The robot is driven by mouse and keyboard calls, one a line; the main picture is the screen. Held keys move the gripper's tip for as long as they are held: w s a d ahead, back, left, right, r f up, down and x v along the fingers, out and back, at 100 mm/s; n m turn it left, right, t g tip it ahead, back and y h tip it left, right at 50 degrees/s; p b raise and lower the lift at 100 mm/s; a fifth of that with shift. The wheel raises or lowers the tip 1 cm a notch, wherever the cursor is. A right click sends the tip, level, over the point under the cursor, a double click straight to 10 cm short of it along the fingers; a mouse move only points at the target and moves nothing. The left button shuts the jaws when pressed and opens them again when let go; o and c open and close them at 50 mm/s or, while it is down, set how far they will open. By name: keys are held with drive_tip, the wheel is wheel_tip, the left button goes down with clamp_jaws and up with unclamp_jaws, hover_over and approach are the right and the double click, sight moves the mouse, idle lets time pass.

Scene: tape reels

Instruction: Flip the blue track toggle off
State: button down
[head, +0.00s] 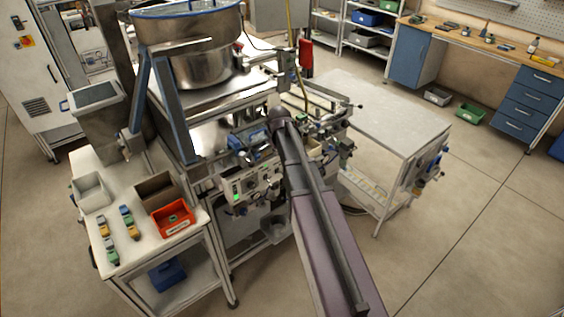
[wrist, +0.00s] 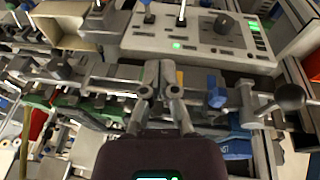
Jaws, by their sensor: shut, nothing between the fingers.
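The control panel (wrist: 200,42) lies along the top of the wrist view, a pale box with levers, a black knob and green lights. I cannot tell which way the blue-tipped levers are set. My gripper (wrist: 160,72) is shut and empty, its fingertips below the panel and apart from the levers. The panel also shows in the head view (head: 252,184); my gripper is not clear there.
A ball-ended handle (wrist: 290,96) and a blue clamp (wrist: 217,92) stand right of my fingers. A tan open box (wrist: 66,27) is left of the panel. Rails and fittings crowd beneath. In the head view, a side table (head: 385,112) stands right of the machine.

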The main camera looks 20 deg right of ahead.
drive_tip(key=shift+w+d+r+p, duration=0.15)
drive_tip(key=shift+w+d+r, duration=0.15)
drive_tip(key=shift+w, duration=0.15)
drive_tip(key=shift+w+d+r+p, duration=0.15)
drive_tip(key=shift+w+r, duration=0.15)
drive_tip(key=shift+w, duration=0.15)
drive_tip(key=shift+f, duration=0.1)
drive_tip(key=b, duration=1)
hover_over(282, 173)
drive_tip(key=w+a, duration=0.1)
drive_tip(key=w, duration=0.1)
wheel_tip(282, 173, down, 10)
drive_tip(key=shift+s+a, duration=0.1)
drive_tip(key=shift+a, duration=0.05)
drive_tip(key=shift+s+d+f+b, duration=0.35)
drive_tip(key=shift+s+f+b, duration=0.1)
drive_tip(key=shift+f+b, duration=0.3)
drive_tip(key=shift+s+d+f+b, duration=0.3)
drive_tip(key=shift+s+f+b, duration=0.1)
drive_tip(key=shift+f+b, duration=0.3)
drive_tip(key=shift+s+d, duration=0.15)
drive_tip(key=shift+d, duration=0.15)
